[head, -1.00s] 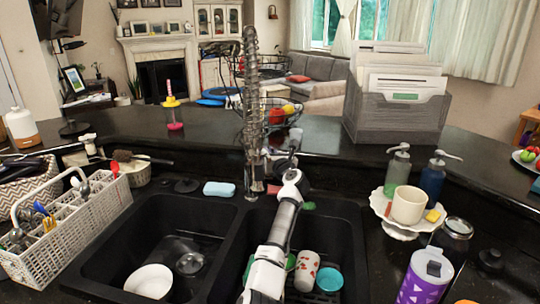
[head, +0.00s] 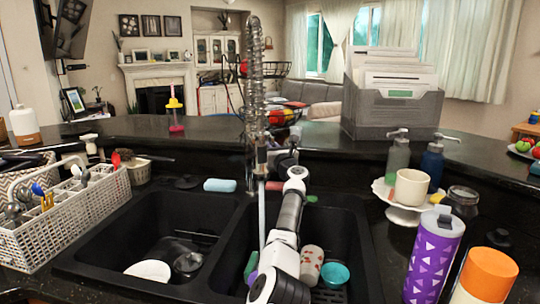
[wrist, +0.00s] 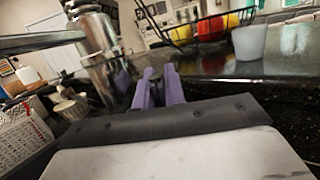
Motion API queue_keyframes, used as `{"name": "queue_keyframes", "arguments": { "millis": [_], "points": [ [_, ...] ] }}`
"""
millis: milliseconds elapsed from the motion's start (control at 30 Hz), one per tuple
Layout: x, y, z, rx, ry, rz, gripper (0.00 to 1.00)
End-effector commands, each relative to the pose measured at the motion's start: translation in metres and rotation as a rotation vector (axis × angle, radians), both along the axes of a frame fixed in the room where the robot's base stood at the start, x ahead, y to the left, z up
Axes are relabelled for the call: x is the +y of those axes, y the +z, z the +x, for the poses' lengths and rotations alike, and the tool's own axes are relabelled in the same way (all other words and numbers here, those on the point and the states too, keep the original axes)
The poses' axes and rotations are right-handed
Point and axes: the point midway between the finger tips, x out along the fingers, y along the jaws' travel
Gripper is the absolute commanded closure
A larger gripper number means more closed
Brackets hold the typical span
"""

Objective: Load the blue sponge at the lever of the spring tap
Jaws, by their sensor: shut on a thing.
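The spring tap (head: 252,95) stands behind the divider of the double sink, with a pale stream of water running down into the right basin. Its metal body (wrist: 105,55) shows large in the wrist view. The blue sponge (head: 220,185) lies on the counter behind the left basin, to the left of the tap and apart from my gripper. My gripper (wrist: 158,76), with purple fingers, is shut beside the tap body. It appears to hold the tap lever, which is mostly hidden between the fingers. In the head view my arm hides most of the gripper.
The left basin holds a white bowl (head: 149,271). The right basin holds a patterned cup (head: 311,264) and a teal cup (head: 335,274). A white utensil basket (head: 70,215) stands at left; soap bottles (head: 397,160) and a purple tumbler (head: 433,255) stand at right.

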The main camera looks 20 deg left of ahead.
Motion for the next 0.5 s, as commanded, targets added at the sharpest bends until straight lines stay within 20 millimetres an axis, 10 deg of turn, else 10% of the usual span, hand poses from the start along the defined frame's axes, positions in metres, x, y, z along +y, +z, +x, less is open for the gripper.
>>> {"name": "queue_keyframes", "arguments": {
  "millis": [333, 500],
  "points": [
    [0.0009, -0.0027, -0.0001, 0.0, 0.003, -0.002, 1.0],
    [0.0007, -0.0019, 0.0, -0.001, 0.002, -0.001, 0.67]
  ]
}}
